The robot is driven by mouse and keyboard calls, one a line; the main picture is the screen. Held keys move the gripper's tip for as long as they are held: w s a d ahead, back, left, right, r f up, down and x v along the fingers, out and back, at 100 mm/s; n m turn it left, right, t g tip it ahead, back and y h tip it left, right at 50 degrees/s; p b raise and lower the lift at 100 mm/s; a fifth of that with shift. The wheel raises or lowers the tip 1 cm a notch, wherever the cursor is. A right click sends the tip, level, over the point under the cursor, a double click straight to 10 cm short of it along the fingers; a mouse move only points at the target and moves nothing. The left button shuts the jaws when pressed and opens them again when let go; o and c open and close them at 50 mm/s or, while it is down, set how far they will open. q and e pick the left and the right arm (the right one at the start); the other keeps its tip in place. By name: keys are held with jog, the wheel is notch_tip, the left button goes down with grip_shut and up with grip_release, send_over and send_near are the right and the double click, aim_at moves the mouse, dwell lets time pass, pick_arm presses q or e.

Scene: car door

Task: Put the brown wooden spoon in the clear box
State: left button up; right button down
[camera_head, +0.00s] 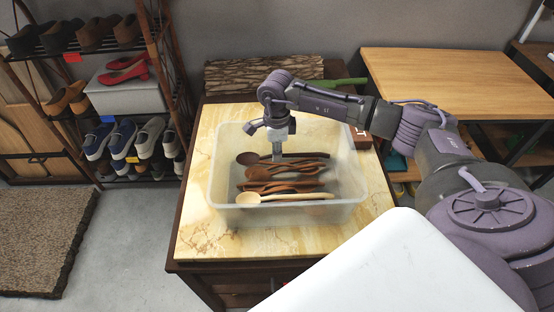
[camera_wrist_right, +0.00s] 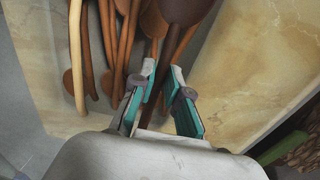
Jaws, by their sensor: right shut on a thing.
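The clear box (camera_head: 340,212) stands on the marble-topped cabinet, with several brown wooden spoons (camera_head: 280,187) and one pale spoon (camera_head: 250,198) in it. My right gripper (camera_head: 277,156) reaches down into the box near its far side. It is shut on a dark brown spoon (camera_head: 247,158), which lies crosswise with its bowl to the left. In the right wrist view, this dark spoon (camera_wrist_right: 185,12) has its handle between the fingertips of my gripper (camera_wrist_right: 164,85). Whether the spoon touches the box floor or the other spoons I cannot tell. My left gripper is not in view.
The marble top (camera_head: 205,235) is bare around the box. A small dark red block (camera_head: 361,138) stands just behind the box's right corner. A wooden table (camera_head: 460,75) is at the right, a shoe rack (camera_head: 100,95) at the left.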

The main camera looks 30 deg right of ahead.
aim_at(277, 168)
jog(key=shift+w+f, duration=0.1)
jog(key=shift+f, duration=2)
jog(key=c, duration=1.2)
grip_release()
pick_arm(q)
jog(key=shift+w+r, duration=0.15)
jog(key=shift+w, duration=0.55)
pick_arm(e)
jog(key=shift+o, duration=0.2)
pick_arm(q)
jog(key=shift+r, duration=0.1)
pick_arm(e)
jog(key=shift+r, duration=0.4)
notch_tip(277, 168, up, 12)
jog(key=shift+f+b, duration=0.2)
jog(key=shift+b, duration=0.1)
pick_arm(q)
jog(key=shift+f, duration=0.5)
